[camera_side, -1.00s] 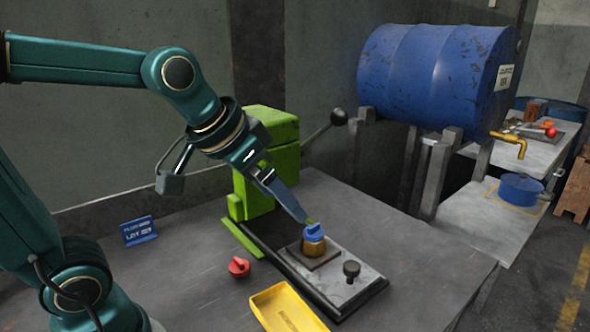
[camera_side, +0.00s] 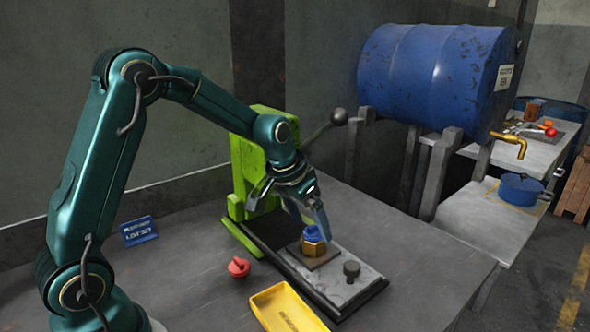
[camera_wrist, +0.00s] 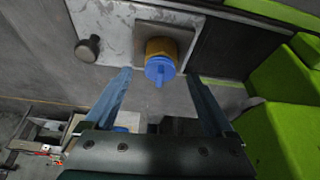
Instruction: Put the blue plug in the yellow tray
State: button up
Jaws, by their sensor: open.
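The blue plug (camera_side: 312,234) sits on top of a brass-coloured fitting (camera_side: 314,248) on the press's plate. In the wrist view the blue plug (camera_wrist: 160,70) shows ahead of and between my two fingers, with the brass fitting (camera_wrist: 162,47) behind it. My gripper (camera_side: 312,218) is open, its fingers close to the plug in the side view. In the wrist view my gripper (camera_wrist: 158,85) has a clear gap on both sides of the plug, and nothing is held. The yellow tray (camera_side: 262,297) lies at the front of the bench and looks empty; the frame cuts its lower edge.
A green press (camera_side: 258,160) with a lever stands behind the plug. A dark knob (camera_side: 351,270) stands on the plate (camera_side: 335,283). A red plug (camera_side: 238,267) lies left of the plate. The bench's right side is clear.

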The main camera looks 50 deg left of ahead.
jog(key=shift+w+f, duration=0.2)
jog(key=shift+f, duration=0.3)
jog(key=shift+c, duration=0.3)
grip_shut()
